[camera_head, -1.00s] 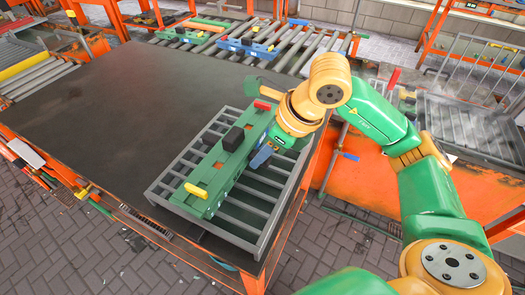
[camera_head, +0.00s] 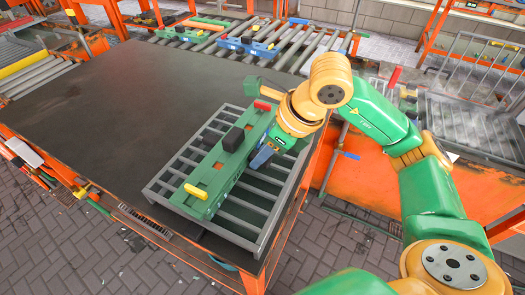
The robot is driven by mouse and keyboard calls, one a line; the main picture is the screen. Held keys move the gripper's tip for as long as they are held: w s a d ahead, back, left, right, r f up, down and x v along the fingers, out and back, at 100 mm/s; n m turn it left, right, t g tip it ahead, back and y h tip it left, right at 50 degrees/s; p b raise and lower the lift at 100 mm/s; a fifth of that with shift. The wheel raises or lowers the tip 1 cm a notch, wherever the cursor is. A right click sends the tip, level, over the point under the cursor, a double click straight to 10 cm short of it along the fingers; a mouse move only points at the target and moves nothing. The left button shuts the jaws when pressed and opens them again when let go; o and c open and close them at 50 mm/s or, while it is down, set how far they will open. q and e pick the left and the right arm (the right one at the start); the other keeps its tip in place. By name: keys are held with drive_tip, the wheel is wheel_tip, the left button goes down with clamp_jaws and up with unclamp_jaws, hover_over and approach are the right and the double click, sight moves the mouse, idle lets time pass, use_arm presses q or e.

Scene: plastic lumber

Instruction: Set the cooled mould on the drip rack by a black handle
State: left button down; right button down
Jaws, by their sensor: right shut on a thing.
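The mould (camera_head: 208,178) is a long green block with a black handle (camera_head: 233,139) on top, a yellow piece (camera_head: 195,191) at its near end and a red piece (camera_head: 263,106) at its far end. It lies lengthwise over the grey barred drip rack (camera_head: 236,223), inside its outline and apparently resting on the bars. My right gripper (camera_head: 262,157) reaches down at the mould's right side and is shut on the mould. The exact part gripped is hidden by the gripper. My left gripper is not in view.
The rack stands at the near right corner of a dark table (camera_head: 110,110), whose left and middle are clear. Behind it is a roller conveyor (camera_head: 290,50) with a blue mould (camera_head: 247,47) and a green one (camera_head: 183,36). An orange bench (camera_head: 375,180) stands to the right.

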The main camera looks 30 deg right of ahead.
drive_tip(key=shift+f+b, duration=0.5)
drive_tip(key=shift+b, duration=0.35)
idle(1.1)
drive_tip(key=c, duration=0.5)
unclamp_jaws()
drive_tip(key=shift+s, duration=0.15)
drive_tip(key=o, duration=0.4)
wheel_tip(320, 180, up, 7)
drive_tip(key=p, duration=0.6)
drive_tip(key=shift+r, duration=0.15)
